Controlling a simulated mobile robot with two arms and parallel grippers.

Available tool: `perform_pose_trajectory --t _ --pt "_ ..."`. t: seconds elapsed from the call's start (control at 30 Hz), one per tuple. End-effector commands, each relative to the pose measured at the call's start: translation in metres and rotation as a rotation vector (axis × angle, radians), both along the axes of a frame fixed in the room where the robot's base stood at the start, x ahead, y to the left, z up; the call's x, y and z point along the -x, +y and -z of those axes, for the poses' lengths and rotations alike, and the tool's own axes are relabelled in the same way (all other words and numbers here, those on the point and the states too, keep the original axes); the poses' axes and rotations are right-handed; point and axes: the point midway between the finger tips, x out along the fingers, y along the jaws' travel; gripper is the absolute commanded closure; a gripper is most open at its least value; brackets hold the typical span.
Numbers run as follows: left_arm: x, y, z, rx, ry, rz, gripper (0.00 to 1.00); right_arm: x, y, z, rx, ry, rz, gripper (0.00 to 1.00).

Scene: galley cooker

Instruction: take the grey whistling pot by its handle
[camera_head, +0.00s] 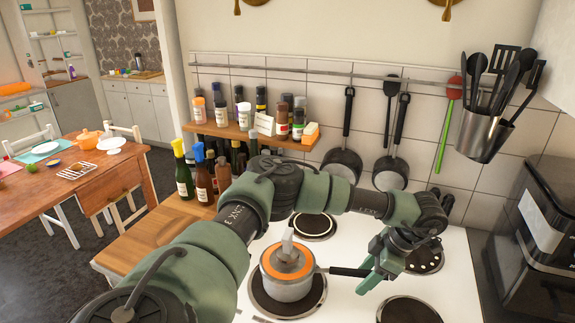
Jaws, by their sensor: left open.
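The grey pot (287,287) has an orange ring on top and a pale upright piece at its middle. It stands on the front left hotplate of the white cooker. Its dark handle (345,271) points right. My left gripper (369,274) is open at the far end of the handle, with its green fingers close around or beside the handle tip. I cannot tell whether they touch it. My left arm reaches over the cooker from the lower left. My right gripper is not in view.
Other hotplates (313,225) on the cooker (345,250) are bare. A black appliance (540,235) stands at the right. Bottles (203,180) crowd a wooden counter at the left. Pans (343,160) and a utensil holder (484,137) hang on the tiled wall.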

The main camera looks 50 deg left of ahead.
Motion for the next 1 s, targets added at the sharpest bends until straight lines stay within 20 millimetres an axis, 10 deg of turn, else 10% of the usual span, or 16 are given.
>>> perform_pose_trajectory --t 0.5,0.67,1.0 --pt "0.006 0.014 0.032 0.0 0.001 -0.001 0.53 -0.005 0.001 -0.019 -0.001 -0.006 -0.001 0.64" --pt "0.006 0.014 0.032 0.0 0.001 -0.001 0.97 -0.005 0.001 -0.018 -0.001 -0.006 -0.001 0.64" --pt "0.006 0.014 0.032 0.0 0.0 -0.001 1.0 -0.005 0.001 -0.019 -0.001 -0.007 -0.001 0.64"
